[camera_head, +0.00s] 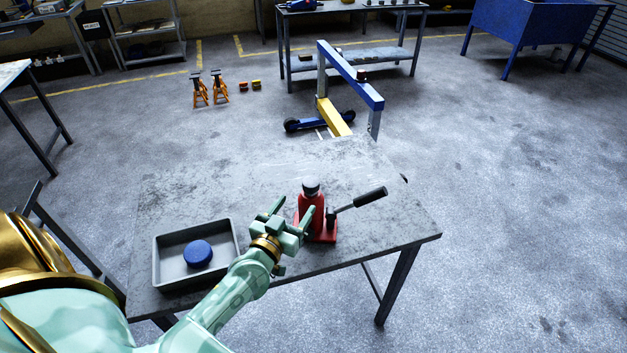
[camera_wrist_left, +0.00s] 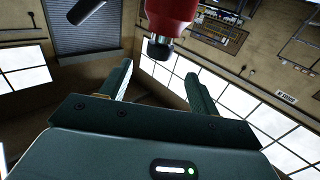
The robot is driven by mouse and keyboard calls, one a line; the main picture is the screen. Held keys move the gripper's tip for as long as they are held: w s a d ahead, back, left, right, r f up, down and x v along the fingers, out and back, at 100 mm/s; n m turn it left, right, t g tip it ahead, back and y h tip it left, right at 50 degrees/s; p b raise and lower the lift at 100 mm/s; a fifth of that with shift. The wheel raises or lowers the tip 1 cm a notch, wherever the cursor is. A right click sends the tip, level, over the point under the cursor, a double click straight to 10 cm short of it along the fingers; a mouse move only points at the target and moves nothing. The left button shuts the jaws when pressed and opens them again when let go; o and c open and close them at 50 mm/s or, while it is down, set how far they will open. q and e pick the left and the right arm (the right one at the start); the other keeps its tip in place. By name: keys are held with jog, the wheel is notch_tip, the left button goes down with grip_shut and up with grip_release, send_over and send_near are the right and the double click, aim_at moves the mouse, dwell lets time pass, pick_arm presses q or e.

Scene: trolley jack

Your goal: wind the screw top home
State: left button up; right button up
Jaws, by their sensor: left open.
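A red bottle jack (camera_head: 311,207) stands upright on the grey worktable (camera_head: 190,195). In the left wrist view the screw top lies beyond the open gripper (camera_wrist_left: 158,75), apart from both fingers. My right gripper is not in view.
A black-gripped pump handle (camera_head: 370,198) sticks out from the jack to the upper right. A grey tray (camera_head: 157,265) holding a blue round thing (camera_head: 198,253) sits at the table's left. The table's far part is clear. A blue and yellow hoist (camera_head: 352,80) stands behind the table.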

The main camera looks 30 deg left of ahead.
aim_at(315, 178)
pick_arm(q)
jog(key=w, duration=0.3)
jog(key=w+a+b, duration=0.1)
jog(key=w, duration=0.3)
jog(key=w+b, duration=0.1)
jog(key=w, duration=0.3)
jog(key=shift+w+a, duration=0.2)
jog(key=c, duration=1)
